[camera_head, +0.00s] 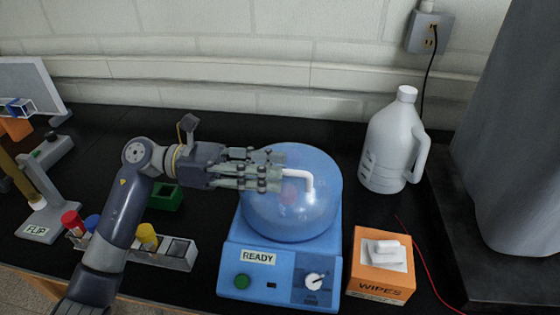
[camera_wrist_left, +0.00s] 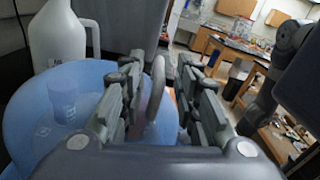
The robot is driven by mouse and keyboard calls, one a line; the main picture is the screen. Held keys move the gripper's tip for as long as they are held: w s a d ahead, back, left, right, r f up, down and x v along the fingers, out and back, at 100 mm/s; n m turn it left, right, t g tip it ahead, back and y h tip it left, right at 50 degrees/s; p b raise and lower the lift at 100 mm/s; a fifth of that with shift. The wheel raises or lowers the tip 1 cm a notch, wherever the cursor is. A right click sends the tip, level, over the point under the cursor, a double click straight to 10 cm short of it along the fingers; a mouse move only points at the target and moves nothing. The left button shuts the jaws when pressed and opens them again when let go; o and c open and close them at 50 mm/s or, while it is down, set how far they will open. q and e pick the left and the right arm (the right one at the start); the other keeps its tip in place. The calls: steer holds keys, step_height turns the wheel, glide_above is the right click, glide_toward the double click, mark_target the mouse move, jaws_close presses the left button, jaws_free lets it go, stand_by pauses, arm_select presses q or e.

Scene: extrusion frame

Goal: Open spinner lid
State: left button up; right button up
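The spinner is a blue machine (camera_head: 275,255) with a "READY" label, a green button and a white knob. Its translucent blue domed lid (camera_head: 310,215) is down on the body, and a white bent handle (camera_head: 306,180) rises from the top. My left gripper (camera_head: 276,172) is over the lid, reaching in from the left with its fingertips at the handle. In the left wrist view the fingers stand apart with the handle (camera_wrist_left: 156,95) between them and gaps visible beside it. A blurred reddish shape shows through the lid. My right gripper is not in view.
An orange wipes box (camera_head: 381,268) stands right of the spinner. A white jug (camera_head: 391,145) is behind right, below an outlet (camera_head: 430,32). A rack with colored caps (camera_head: 165,252) and a green block (camera_head: 165,197) lie left. A large grey object (camera_head: 520,130) fills the right.

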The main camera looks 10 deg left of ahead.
arm_select(q)
steer(key=shift+d+p, duration=0.3)
steer(key=shift+d, duration=0.85)
steer(key=shift+w, duration=0.1)
jaws_close()
